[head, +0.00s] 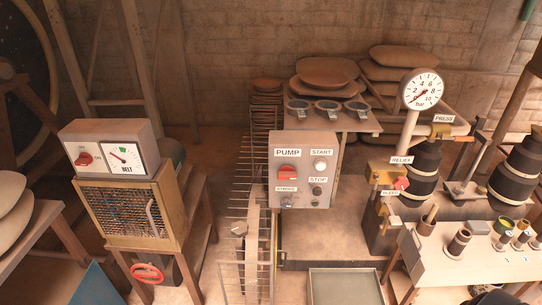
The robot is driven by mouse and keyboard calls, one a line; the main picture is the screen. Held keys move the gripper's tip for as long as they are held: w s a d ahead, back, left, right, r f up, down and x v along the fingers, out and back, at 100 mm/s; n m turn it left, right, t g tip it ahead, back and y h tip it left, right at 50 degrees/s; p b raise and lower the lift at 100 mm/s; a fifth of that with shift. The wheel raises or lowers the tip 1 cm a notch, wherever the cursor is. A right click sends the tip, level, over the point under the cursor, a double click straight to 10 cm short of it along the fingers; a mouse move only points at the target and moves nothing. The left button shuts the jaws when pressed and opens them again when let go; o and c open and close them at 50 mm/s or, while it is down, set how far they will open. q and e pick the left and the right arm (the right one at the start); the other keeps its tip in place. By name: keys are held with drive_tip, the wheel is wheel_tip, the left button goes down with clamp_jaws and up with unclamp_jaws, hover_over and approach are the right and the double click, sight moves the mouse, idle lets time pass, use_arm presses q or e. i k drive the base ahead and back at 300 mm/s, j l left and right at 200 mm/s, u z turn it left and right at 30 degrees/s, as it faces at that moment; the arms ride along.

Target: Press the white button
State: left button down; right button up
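The white button (320,166) is a small round button on the grey pump control box (303,215), just below the START label. It sits at the upper right of the box's front face. A red rotary switch (287,173) is to its left, under the PUMP label. A dark button (317,190) is below it, under the STOP label. Nothing covers the white button. Neither of my grippers can be made out in the head view.
A wire rack (245,185) stands left of the pump box. A belt control box (112,150) sits on a caged machine at left. A pressure gauge (422,90) and a red relief lever (401,184) stand at right. A shallow tray (345,288) lies below.

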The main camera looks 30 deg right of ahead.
sight(320, 165)
drive_tip(key=z, duration=1.3)
